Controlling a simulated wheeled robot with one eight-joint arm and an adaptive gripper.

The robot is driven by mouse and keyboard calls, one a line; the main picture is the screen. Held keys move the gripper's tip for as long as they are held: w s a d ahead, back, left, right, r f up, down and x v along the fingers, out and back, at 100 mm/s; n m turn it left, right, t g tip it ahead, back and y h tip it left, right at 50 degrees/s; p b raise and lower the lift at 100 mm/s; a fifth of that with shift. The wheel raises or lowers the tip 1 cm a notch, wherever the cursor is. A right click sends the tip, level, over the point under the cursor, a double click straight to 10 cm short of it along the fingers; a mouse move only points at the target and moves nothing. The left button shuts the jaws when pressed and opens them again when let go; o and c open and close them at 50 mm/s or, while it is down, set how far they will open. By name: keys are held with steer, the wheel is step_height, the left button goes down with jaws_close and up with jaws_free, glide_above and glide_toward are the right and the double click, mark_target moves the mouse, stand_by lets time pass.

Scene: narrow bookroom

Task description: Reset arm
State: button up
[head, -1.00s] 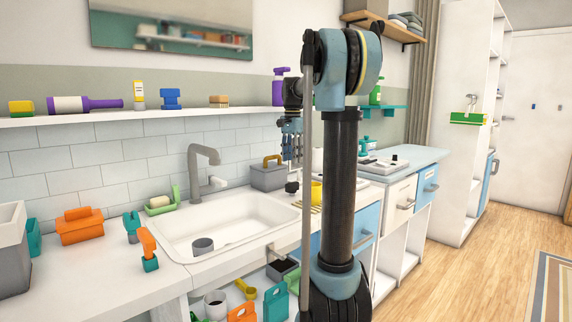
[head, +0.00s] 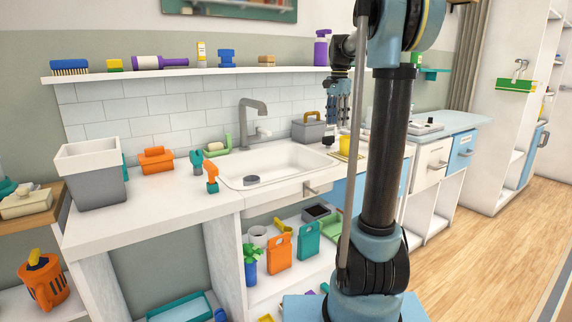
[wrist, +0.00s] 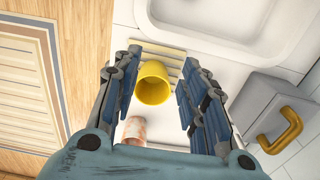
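My arm stands up in the right half of the head view, with its upper link cut off by the top edge. My gripper (head: 340,118) hangs fingers down beside the arm, over the counter right of the sink. In the wrist view the gripper (wrist: 160,68) is open, its blue fingers well apart with nothing between them held. A yellow cup (wrist: 152,83) shows below, between the fingers, on a slatted rack (wrist: 170,57). The cup also shows below the gripper in the head view (head: 345,146).
The white sink (head: 280,163) is left of the gripper. A grey caddy (wrist: 262,108) with a yellow handle and a reddish-white cup (wrist: 133,128) are near the yellow cup. A shelf (head: 190,72) runs along the wall. Wooden floor (head: 475,240) is open at right.

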steer(key=s+f+n, duration=0.3)
steer(key=s+f, duration=0.5)
steer(key=s, duration=0.4)
steer(key=s+f+n+t, duration=0.1)
steer(key=s+f+n, duration=0.3)
steer(key=s+f, duration=0.5)
steer(key=s+f+n+t, duration=0.1)
steer(key=s+f+n, duration=0.3)
steer(key=s+f, duration=0.5)
steer(key=s, duration=0.7)
steer(key=shift+a+f, duration=0.25)
steer(key=shift+a, duration=0.1)
steer(key=shift+s+f, duration=0.15)
steer(key=shift+f, duration=0.1)
steer(key=shift+c, duration=0.7)
steer(key=shift+d, duration=0.1)
